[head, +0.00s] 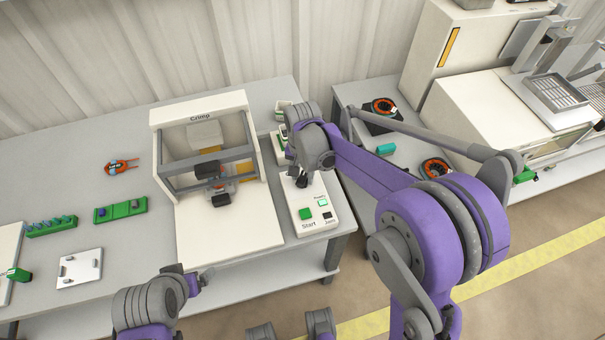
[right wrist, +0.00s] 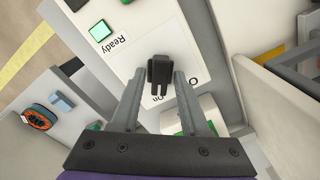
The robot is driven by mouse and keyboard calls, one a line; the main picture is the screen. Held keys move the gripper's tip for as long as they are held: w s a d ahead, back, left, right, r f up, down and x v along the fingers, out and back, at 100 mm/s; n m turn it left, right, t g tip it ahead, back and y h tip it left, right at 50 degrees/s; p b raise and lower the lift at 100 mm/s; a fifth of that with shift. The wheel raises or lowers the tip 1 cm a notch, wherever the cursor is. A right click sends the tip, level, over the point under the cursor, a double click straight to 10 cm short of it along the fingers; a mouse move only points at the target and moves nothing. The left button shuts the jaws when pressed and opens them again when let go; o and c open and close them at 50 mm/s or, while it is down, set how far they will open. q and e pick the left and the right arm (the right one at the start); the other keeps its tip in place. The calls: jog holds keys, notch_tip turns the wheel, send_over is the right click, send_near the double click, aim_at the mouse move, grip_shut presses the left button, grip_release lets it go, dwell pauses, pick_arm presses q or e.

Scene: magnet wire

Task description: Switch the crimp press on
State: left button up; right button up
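The white crimp press (head: 264,205), labelled "Crimp", stands on the grey table with its control panel (head: 308,229) on its right side. The panel carries a green Start button (head: 306,213), a pale green Ready square (head: 323,202) and a dark Jam square (head: 327,215). In the right wrist view, a black switch lever (right wrist: 160,70) stands on the panel by partly hidden lettering. My right gripper (right wrist: 160,78) is open, its fingers on either side of the lever with small gaps. In the head view my right gripper (head: 302,180) hides part of the panel. My left gripper (head: 201,278) is near the front edge, its opening unclear.
Green racks (head: 120,210) and a white plate (head: 80,268) lie on the table left of the press, with an orange coil (head: 121,166) behind. A second table to the right holds more coils (head: 434,168) and a large white machine (head: 490,115). A gap separates the tables.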

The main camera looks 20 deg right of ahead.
aim_at(303, 178)
jog(key=shift+o, duration=0.4)
notch_tip(303, 178, up, 11)
jog(key=p, duration=0.1)
jog(key=shift+s, duration=0.1)
dwell(0.6)
jog(key=s+d+r+n+t+p, duration=0.1)
jog(key=s+d+n+t+p, duration=0.1)
jog(key=s, duration=0.8)
jog(key=s+d+r+n+t+p, duration=0.1)
jog(key=s+d+n+t+p, duration=0.1)
jog(key=s, duration=0.8)
jog(key=n+t+p, duration=0.1)
jog(key=n, duration=0.1)
jog(key=shift+s+d+n+p, duration=0.3)
jog(key=shift+s+d+n, duration=0.05)
jog(key=shift+d+n, duration=0.05)
